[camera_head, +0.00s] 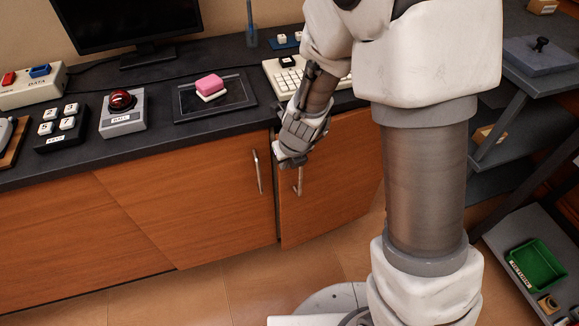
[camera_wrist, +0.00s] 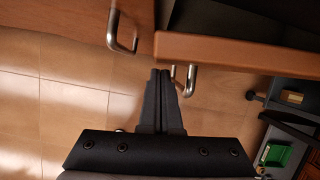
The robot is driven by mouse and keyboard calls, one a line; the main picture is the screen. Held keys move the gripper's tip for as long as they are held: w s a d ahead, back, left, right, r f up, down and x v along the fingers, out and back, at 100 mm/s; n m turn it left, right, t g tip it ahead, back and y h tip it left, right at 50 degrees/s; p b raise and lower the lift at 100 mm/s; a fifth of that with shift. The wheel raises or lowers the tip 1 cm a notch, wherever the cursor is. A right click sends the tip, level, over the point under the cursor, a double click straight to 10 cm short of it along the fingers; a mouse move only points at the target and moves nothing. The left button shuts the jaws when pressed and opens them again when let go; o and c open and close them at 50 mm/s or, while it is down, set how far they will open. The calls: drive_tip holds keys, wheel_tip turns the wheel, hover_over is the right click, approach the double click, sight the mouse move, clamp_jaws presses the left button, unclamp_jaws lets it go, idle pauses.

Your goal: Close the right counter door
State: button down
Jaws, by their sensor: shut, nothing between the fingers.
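The right counter door (camera_head: 330,180) is a brown wood panel and stands ajar. In the wrist view the door (camera_wrist: 235,50) juts out past the neighbouring panel, with a dark gap between them. Its metal handle (camera_head: 298,180) is near its left edge; the handle also shows in the wrist view (camera_wrist: 190,82). My gripper (camera_head: 284,158) is in front of the door's upper left part. In the wrist view my gripper's fingers (camera_wrist: 160,72) are shut and empty, close to the left of the handle; I cannot tell whether they touch the door.
The left door's handle (camera_head: 257,172) is just left of the gap. The dark countertop (camera_head: 150,145) above holds a button box (camera_head: 122,112), a tray with a pink block (camera_head: 210,86) and a keyboard. Shelving with a green bin (camera_head: 538,266) stands at right. The floor (camera_head: 250,290) in front is clear.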

idle(0.3)
drive_tip(key=w+p, duration=0.1)
drive_tip(key=w+a+p, duration=0.1)
drive_tip(key=shift+w+a, duration=0.15)
drive_tip(key=shift+w, duration=0.2)
drive_tip(key=shift+s, duration=0.15)
idle(0.3)
